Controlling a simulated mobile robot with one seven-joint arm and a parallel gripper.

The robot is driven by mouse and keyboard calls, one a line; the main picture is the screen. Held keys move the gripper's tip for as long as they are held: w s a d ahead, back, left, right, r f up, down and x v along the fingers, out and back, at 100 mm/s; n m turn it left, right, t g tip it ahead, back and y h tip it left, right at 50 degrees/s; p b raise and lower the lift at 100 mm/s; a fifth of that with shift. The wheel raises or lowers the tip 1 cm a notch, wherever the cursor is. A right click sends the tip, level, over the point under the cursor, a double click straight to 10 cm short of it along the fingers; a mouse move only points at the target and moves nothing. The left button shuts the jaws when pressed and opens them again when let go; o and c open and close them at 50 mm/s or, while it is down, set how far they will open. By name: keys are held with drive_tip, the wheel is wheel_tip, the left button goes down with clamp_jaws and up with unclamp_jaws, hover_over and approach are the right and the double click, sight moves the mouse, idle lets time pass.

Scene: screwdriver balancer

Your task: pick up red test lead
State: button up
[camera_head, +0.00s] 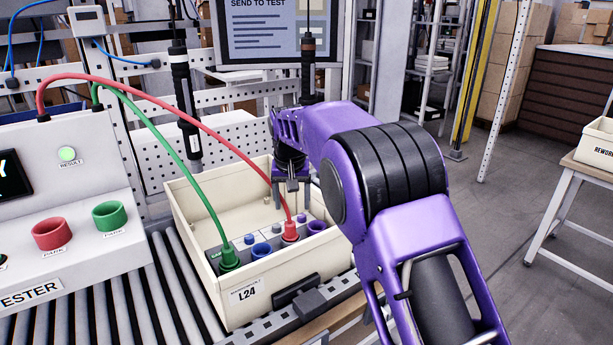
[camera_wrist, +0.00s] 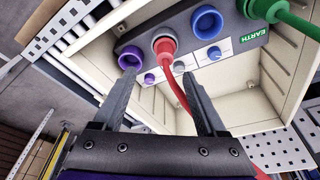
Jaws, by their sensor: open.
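The red test lead's plug (camera_head: 290,232) stands in a socket in the cream bin labelled L24 (camera_head: 253,293). Its red cable (camera_head: 165,98) arcs back to the tester on the left. In the wrist view, the red plug (camera_wrist: 165,48) is just beyond the fingertips, and its cable runs down between the fingers and partly behind the right one. My gripper (camera_head: 292,195) is open and empty above the plug, pointing down into the bin. It also shows in the wrist view (camera_wrist: 158,80), fingers apart, one either side of the plug's line.
A green lead's plug (camera_head: 229,258) sits in the same unit (camera_wrist: 245,45). Blue (camera_wrist: 207,22) and purple (camera_wrist: 130,57) sockets flank the red plug. The bin's walls surround it. The tester (camera_head: 50,205) stands left; a hanging screwdriver (camera_head: 185,100) is behind.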

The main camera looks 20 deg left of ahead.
sight(290, 223)
drive_tip(key=x, duration=0.4)
drive_tip(key=shift+f, duration=0.1)
drive_tip(key=shift+a+x, duration=0.15)
drive_tip(key=shift+x, duration=0.8)
drive_tip(key=shift+a+x, duration=0.2)
drive_tip(key=shift+x, duration=0.8)
drive_tip(key=shift+a+x, duration=0.15)
drive_tip(key=shift+x, duration=0.8)
drive_tip(key=shift+w, duration=0.1)
clamp_jaws()
